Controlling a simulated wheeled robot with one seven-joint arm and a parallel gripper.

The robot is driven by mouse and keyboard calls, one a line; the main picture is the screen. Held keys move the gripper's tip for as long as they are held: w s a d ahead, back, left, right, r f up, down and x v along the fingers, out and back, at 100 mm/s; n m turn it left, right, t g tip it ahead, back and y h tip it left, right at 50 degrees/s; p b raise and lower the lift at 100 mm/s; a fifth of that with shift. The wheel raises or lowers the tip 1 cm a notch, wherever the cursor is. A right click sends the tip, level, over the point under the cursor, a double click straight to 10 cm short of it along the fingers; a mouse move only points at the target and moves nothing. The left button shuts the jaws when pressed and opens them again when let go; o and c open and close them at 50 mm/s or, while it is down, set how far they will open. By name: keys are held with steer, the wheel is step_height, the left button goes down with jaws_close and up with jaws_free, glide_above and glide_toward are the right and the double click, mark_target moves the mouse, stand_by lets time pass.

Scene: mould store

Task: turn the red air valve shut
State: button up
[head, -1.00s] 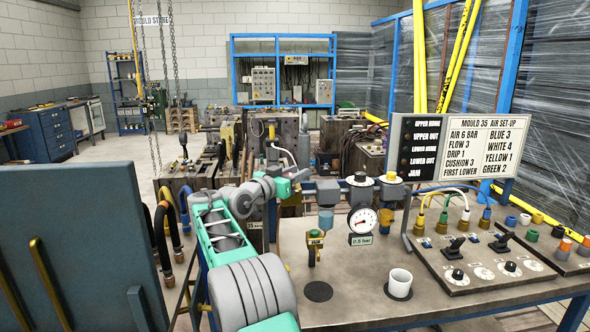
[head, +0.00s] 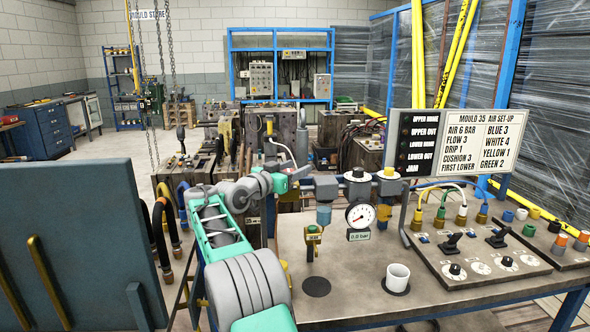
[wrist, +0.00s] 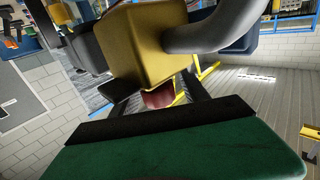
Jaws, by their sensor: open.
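In the wrist view a small dark red part (wrist: 160,98), which looks like the valve's handle, shows under a yellow block (wrist: 150,48) with a grey curved pipe. My gripper (wrist: 162,88) is open, with its dark fingers on either side of the red part. I cannot tell whether they touch it. In the head view my gripper is at the left end of the air line, beside a grey block (head: 326,187), and the red valve is hidden there. The round gauge (head: 360,216) on this line has a display (head: 358,236) reading 0.0 bar.
The bench (head: 340,262) carries a white cup (head: 398,276), a control panel (head: 478,262) with knobs and levers, and a set-up sign (head: 476,141). A blue-grey board (head: 75,240) stands at the left. Large mould blocks (head: 285,140) stand behind the arm.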

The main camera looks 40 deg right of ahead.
steer(key=s+a+b, duration=0.1)
steer(key=a, duration=0.6)
steer(key=shift+s+a, duration=0.15)
steer(key=shift+a, duration=0.2)
